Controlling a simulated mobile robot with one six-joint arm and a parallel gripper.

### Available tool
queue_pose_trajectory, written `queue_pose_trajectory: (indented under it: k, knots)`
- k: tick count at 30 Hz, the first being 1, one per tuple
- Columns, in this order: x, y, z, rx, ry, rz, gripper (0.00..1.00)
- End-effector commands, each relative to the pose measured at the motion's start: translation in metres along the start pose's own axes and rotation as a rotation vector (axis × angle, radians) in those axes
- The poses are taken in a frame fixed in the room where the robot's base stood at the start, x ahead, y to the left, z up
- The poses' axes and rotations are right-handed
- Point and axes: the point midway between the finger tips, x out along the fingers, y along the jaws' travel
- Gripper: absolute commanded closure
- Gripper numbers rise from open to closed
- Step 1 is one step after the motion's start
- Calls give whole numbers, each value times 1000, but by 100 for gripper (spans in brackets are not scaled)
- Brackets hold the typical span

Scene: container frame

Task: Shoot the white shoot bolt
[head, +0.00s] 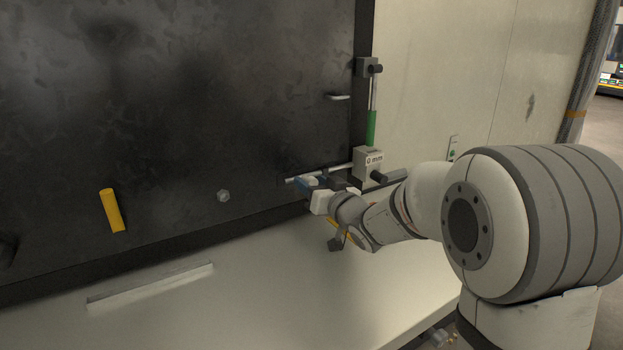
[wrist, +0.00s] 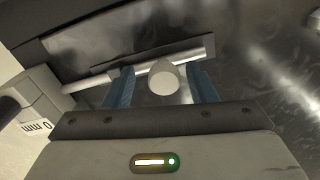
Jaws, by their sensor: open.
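The white shoot bolt shows in the wrist view as a pale rod (wrist: 190,54) with a round white knob (wrist: 164,79). It also shows in the head view as a pale rod (head: 334,171), running sideways into a grey block (head: 367,157) marked "0 mm". My gripper (wrist: 161,86) is open. Its two blue fingers stand on either side of the knob, with a small gap visible on each side. In the head view my gripper (head: 314,184) is at the rod, low on the dark panel, and hides the knob.
An upright rod with a green sleeve (head: 371,128) rises from the block to an upper bracket (head: 368,67). A small handle (head: 338,97) juts from the dark panel (head: 200,90). A yellow cylinder (head: 112,210) and a hex bolt (head: 223,196) are at left. A pale ledge (head: 250,290) lies below.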

Motion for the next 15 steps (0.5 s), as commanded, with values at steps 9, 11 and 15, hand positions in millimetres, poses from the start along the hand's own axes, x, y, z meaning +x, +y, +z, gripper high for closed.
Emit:
queue_pose_trajectory:
  k: [9, 11, 15]
  knots:
    - [10, -3, 1, 0, 0, -4, 49]
    - [10, -3, 1, 0, 0, -4, 49]
    - [10, -3, 1, 0, 0, -4, 58]
